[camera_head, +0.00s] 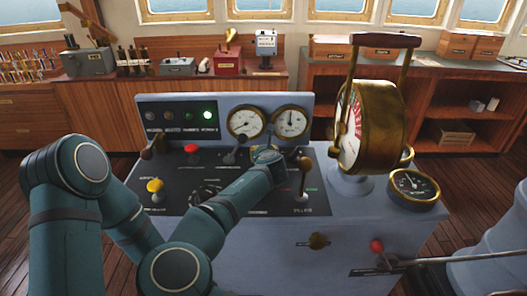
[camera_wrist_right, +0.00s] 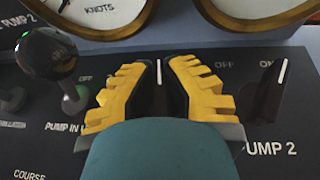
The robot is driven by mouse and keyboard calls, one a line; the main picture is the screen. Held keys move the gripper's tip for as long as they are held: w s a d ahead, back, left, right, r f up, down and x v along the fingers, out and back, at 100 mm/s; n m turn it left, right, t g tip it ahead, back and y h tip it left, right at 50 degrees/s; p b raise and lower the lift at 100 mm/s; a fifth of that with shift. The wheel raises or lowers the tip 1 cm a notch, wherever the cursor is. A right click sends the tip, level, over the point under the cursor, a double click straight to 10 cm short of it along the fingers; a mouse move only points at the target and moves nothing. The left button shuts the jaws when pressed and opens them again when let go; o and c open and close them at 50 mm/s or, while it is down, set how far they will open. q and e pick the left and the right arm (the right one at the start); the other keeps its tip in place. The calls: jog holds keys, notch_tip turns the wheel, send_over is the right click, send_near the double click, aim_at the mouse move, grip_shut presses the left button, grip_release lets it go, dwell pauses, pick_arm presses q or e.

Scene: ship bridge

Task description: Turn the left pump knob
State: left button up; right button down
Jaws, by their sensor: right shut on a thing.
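The left pump knob (camera_wrist_right: 159,82) is dark with a white pointer line. In the right wrist view it stands between the yellow-padded fingers of my right gripper (camera_wrist_right: 160,88), which are shut on it from both sides. Its white line points straight up in that view. The fingers and palm hide its lower part and label. In the head view my right gripper (camera_head: 267,155) is at the console's panel, just below the two dials, and the knob is hidden there. My left gripper is not in view.
A dark PUMP 2 knob (camera_wrist_right: 268,92) stands close on the right. A black ball-topped lever (camera_wrist_right: 48,55) is close on the left. The dials (camera_wrist_right: 92,12) sit just behind. The brass telegraph (camera_head: 375,125) rises at the console's right side.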

dwell(0.5)
jog(key=c, duration=1)
grip_release()
jog(key=shift+a, duration=0.1)
